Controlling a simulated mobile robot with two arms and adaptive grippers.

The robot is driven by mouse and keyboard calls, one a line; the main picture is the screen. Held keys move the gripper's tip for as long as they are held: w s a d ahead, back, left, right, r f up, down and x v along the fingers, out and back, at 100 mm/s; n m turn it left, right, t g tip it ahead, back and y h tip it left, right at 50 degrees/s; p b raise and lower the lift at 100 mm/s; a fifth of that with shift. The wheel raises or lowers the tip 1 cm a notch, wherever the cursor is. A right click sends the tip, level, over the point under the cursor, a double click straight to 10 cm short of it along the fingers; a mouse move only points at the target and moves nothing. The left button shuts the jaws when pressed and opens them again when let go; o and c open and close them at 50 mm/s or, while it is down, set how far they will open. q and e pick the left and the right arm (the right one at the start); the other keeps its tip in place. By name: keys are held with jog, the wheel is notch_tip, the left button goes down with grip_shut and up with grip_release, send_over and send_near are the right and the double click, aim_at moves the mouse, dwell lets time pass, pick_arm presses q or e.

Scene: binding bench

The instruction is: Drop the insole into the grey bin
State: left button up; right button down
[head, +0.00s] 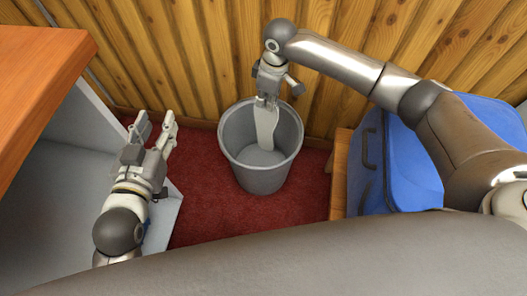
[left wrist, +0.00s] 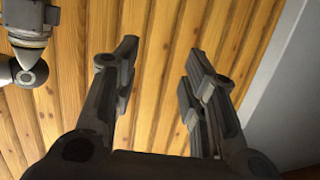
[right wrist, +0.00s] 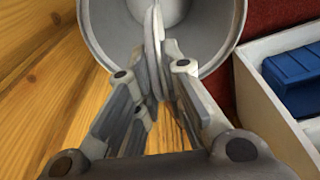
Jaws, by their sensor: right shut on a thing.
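The grey bin (head: 262,181) stands on the red carpet against the wooden wall. My right gripper (head: 266,100) is above the bin's mouth and points down, shut on the pale grey insole (head: 266,130). The insole hangs upright, its lower part inside the bin. In the right wrist view the insole (right wrist: 154,45) sits between the fingertips (right wrist: 158,85), with the bin (right wrist: 215,40) around it. My left gripper (head: 153,128) is open and empty, left of the bin and apart from it. It also shows open in the left wrist view (left wrist: 158,65).
A blue case (head: 395,170) rests on a wooden stand (head: 340,172) at the right. A wooden-topped grey cabinet (head: 45,65) stands at the left. A white box (right wrist: 270,95) holds a blue item (right wrist: 295,68). Red carpet (head: 205,200) is bare left of the bin.

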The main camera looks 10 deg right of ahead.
pick_arm(q)
jog(key=shift+w+d+r+t+h+b, duration=0.2)
jog(key=shift+r+t, duration=0.35)
jog(key=shift+r, duration=0.4)
jog(key=shift+w+d+r+t+h+b, duration=0.15)
jog(key=shift+r+t, duration=0.45)
jog(key=shift+r, duration=0.35)
jog(key=shift+w+d+r+t+h+b, duration=0.1)
jog(key=shift+d+r+t+h+b, duration=0.1)
jog(key=shift+r+t, duration=0.55)
pick_arm(e)
jog(key=shift+f, duration=0.4)
pick_arm(q)
jog(key=shift+r, duration=0.2)
pick_arm(e)
jog(key=c, duration=1.5)
grip_release()
jog(key=shift+o, duration=0.2)
